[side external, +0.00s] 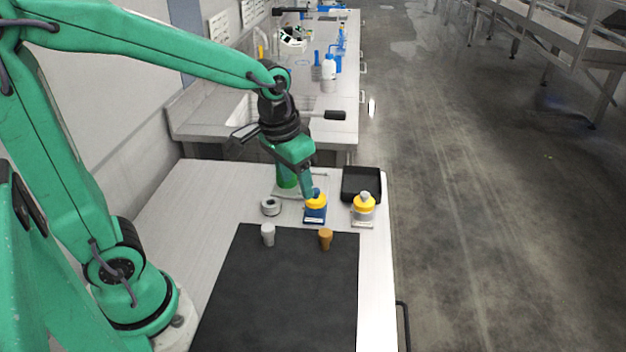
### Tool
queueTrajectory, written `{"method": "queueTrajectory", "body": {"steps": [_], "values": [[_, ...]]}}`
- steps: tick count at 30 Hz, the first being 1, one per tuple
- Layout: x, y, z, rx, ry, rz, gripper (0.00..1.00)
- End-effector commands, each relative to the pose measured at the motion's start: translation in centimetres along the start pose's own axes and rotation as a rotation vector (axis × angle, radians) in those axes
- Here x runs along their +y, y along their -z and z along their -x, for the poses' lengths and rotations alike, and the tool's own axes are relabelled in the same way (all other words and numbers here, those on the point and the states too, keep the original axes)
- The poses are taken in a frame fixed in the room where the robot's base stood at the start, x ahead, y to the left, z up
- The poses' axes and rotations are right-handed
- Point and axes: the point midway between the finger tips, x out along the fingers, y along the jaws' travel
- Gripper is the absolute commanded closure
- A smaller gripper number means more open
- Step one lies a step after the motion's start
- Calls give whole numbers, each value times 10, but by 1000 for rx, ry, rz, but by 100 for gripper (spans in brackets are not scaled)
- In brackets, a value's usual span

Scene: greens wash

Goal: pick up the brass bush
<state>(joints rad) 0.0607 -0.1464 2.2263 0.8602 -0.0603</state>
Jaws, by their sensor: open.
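The brass bush (325,239) is a small brown-gold cylinder. It stands upright near the far right corner of the black mat (282,300). My gripper (306,190) is open and points down, beyond the bush and above it in the picture. Its visible finger overlaps a blue bottle with a yellow collar (315,208); I cannot tell whether they touch. My gripper is apart from the bush, and nothing shows held in it.
A grey cylinder (268,234) stands left of the bush on the mat. A grey ring (270,206), a green container (287,178), a clear yellow-collared bottle (363,208) and a black tray (361,181) stand farther back. The mat's near part is clear.

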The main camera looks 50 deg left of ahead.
Motion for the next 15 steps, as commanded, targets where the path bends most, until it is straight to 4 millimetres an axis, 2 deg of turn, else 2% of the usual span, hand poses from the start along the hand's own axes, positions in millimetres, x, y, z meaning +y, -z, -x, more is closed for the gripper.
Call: {"method": "queueTrajectory", "body": {"steps": [6,15], "values": [[7,19,-37,-83,3,0,46],[16,36,-86,-174,9,-1,46]]}}
